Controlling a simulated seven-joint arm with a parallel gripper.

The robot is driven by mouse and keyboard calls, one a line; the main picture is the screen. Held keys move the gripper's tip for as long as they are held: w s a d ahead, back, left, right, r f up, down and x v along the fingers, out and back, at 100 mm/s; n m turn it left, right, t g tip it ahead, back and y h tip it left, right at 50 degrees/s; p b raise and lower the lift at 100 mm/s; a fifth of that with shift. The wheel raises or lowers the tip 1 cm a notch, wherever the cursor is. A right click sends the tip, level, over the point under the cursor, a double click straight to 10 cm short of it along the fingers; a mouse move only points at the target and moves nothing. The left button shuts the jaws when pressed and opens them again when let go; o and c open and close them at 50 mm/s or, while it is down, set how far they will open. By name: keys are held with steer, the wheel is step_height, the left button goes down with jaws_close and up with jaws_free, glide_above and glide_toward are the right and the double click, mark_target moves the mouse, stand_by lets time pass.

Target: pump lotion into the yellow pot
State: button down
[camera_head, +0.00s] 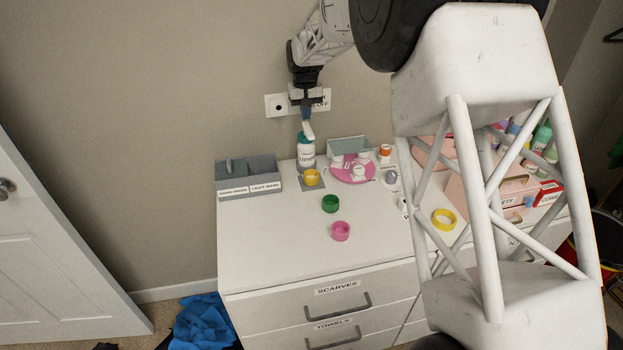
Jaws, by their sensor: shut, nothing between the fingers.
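The lotion bottle (306,155) stands upright on the white dresser near the wall, white with a teal top and a pale pump head (308,131). The yellow pot (312,178) stands just in front of the bottle, on a small grey mat, below the pump's spout side. My gripper (305,117) is shut and points down directly over the pump head. Its tips are at or very close to the pump; I cannot tell whether they touch. No lotion is visible, and the pot's inside is too small to read.
A green pot (330,204) and a pink pot (340,231) stand in front. A grey divided box (249,178) is left of the bottle. A pink round tray (345,174) with small jars is right. My arm hides part of the right side. The dresser's front left is clear.

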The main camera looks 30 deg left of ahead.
mark_target(306, 123)
steer(key=shift+w+a+f, duration=0.15)
steer(key=shift+f, duration=1.55)
steer(key=shift+r, duration=2.15)
steer(key=shift+r, duration=2.85)
